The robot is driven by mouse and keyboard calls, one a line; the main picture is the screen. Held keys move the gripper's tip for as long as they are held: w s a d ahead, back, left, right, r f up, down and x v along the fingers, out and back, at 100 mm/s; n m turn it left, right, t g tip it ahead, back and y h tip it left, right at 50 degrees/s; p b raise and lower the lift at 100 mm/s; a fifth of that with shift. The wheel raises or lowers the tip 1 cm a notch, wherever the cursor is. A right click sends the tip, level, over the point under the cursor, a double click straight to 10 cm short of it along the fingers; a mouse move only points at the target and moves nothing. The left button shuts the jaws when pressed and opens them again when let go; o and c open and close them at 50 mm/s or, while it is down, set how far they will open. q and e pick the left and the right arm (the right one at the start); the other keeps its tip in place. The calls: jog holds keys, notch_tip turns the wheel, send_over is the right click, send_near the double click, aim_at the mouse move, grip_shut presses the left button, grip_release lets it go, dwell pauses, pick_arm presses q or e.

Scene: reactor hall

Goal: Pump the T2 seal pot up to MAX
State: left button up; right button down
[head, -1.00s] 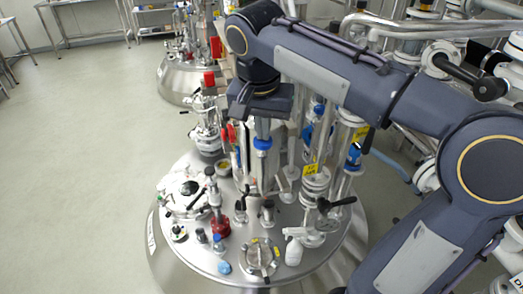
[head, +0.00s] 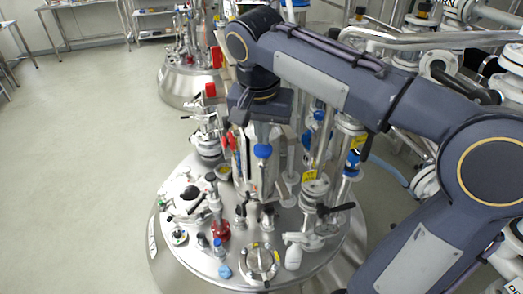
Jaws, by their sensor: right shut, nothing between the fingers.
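My right gripper (head: 262,134) points down over the vessel lid, shut and empty. A blue knob (head: 262,151) shows directly below its fingertips; I cannot tell whether they touch it. Below the knob a pale metal and clear upright body (head: 262,175) stands among the lid fittings. No T2 label or MAX mark is readable, so I cannot tell which part is the seal pot or its level. My left gripper is not in view.
The steel vessel lid (head: 205,262) carries valves, a red fitting (head: 220,231) and a black-handled valve (head: 335,209). Pipes crowd the right side. Another vessel (head: 185,86) stands behind. The floor at left is clear.

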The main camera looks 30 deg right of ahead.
aim_at(263, 148)
dwell(0.6)
jog(key=shift+f+b, duration=1.4)
jog(key=shift+f, duration=0.3)
jog(key=shift+r, duration=0.1)
notch_tip(263, 148, up, 4)
jog(key=p, duration=0.3)
jog(key=shift+f+p, duration=0.2)
jog(key=shift+p, duration=0.15)
jog(key=shift+f, duration=0.15)
